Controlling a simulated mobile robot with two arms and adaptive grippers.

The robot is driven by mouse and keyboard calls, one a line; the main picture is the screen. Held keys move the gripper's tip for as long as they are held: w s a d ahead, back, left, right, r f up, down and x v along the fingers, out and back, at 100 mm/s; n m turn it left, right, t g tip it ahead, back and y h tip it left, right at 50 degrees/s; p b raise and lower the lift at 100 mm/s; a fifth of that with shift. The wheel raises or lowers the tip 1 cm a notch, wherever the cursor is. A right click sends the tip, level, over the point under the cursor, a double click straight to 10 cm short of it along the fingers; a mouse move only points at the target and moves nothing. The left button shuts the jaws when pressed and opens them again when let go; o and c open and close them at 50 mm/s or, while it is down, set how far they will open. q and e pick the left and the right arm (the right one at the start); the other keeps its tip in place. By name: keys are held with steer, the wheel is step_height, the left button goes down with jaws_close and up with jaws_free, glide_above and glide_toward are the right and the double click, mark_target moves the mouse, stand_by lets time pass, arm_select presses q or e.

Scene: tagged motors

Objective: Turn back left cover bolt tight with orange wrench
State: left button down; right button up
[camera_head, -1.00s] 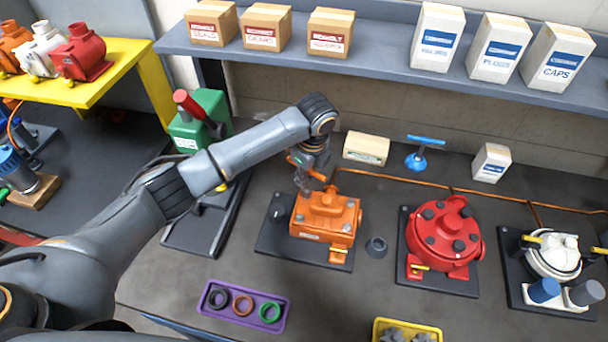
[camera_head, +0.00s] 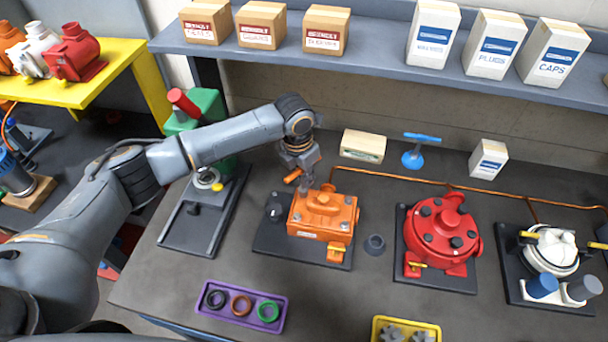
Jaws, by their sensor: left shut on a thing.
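The orange motor housing (camera_head: 323,216) sits on a black base plate (camera_head: 271,240) in the middle of the bench, with a domed cover on top. My left gripper (camera_head: 303,180) is above its back left corner, pointing down. It is shut on the orange wrench (camera_head: 292,176), whose orange end sticks out to the left of the fingers. The wrench's lower end reaches down toward the back left of the cover; the back left bolt is hidden and I cannot tell whether they touch. My right gripper is not in view.
A red round motor (camera_head: 443,236) and a white motor (camera_head: 551,251) stand to the right. A purple tray (camera_head: 241,308) holds rings in front. A blue-handled tool (camera_head: 413,158) and a cream box (camera_head: 363,146) stand behind. A green press (camera_head: 207,109) is at the left.

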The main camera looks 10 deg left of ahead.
arm_select(q)
steer(key=shift+f+m, duration=0.1)
steer(key=shift+m, duration=0.3)
steer(key=shift+n+p, duration=0.3)
steer(key=shift+n, duration=0.3)
steer(key=shift+w+r, duration=0.1)
steer(key=shift+r, duration=0.95)
steer(key=shift+r, duration=2.55)
